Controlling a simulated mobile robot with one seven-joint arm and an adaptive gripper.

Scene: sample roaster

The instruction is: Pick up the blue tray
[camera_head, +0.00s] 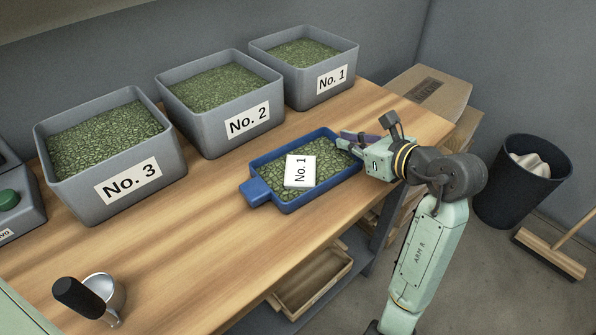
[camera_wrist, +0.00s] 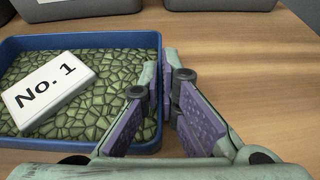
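The blue tray (camera_head: 313,199) lies flat on the wooden bench, filled with green beans. A white card (camera_head: 300,171) reading "No. 1" rests on the beans. The tray has a blue handle (camera_head: 256,191) at its left end. My gripper (camera_head: 349,141) is at the tray's right end. In the wrist view, the tray (camera_wrist: 95,40) is at the left, and the purple-padded fingers of my gripper (camera_wrist: 163,85) are close together, one on each side of its right wall. They look shut on that wall. The exact contact is partly hidden by the fingers.
Grey bins of beans labelled No. 3 (camera_head: 72,190), No. 2 (camera_head: 195,123) and No. 1 (camera_head: 295,90) stand along the back wall. A metal scoop (camera_head: 105,292) lies at front left. A cardboard box (camera_head: 435,88), a dark waste bin (camera_head: 510,195) and a broom (camera_head: 550,255) are at right.

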